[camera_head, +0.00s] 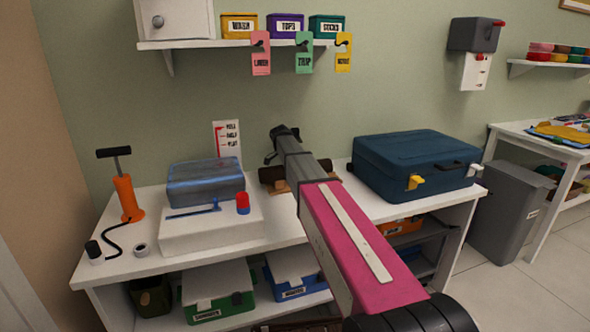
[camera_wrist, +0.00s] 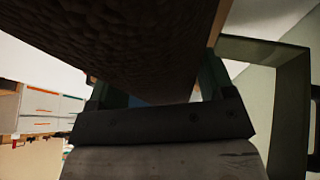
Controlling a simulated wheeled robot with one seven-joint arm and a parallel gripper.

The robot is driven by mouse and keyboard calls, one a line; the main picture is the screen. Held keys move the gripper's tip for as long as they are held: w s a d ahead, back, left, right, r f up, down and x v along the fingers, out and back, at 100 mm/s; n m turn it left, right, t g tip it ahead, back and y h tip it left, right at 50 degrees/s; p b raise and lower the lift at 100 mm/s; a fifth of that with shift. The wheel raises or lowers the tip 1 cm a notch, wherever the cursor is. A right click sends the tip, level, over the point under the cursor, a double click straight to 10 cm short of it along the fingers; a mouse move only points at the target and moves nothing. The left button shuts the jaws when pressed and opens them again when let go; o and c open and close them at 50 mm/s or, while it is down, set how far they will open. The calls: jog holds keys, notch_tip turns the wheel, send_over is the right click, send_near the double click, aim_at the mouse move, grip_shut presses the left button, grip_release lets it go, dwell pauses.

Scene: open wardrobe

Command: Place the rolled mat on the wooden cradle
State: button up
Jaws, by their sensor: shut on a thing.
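The rolled mat (camera_head: 270,173) is a dark brown roll lying crosswise behind my arm in the camera_head view. The arm hides its middle. In the camera_wrist view the mat (camera_wrist: 120,45) is a large dark textured roll between the fingers of my gripper (camera_wrist: 158,88), which is shut on it. The light wooden cradle (camera_head: 281,187) shows just below the mat on the white bench, mostly covered by the arm and mat. I cannot tell whether the mat touches the cradle. The fingers are hidden in the camera_head view.
Left of the mat, a blue translucent box (camera_head: 205,183) stands on a white block (camera_head: 205,228). An orange pump (camera_head: 128,198) stands at the far left. A dark blue case (camera_head: 415,165) is close on the right. A wall shelf (camera_head: 225,43) with hanging tags is above.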

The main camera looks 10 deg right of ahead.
jog(key=shift+f, duration=0.25)
jog(key=o, duration=0.9)
jog(key=shift+c, duration=0.2)
jog(key=v, duration=1.2)
jog(key=shift+r, duration=0.35)
jog(key=shift+s+d, duration=0.1)
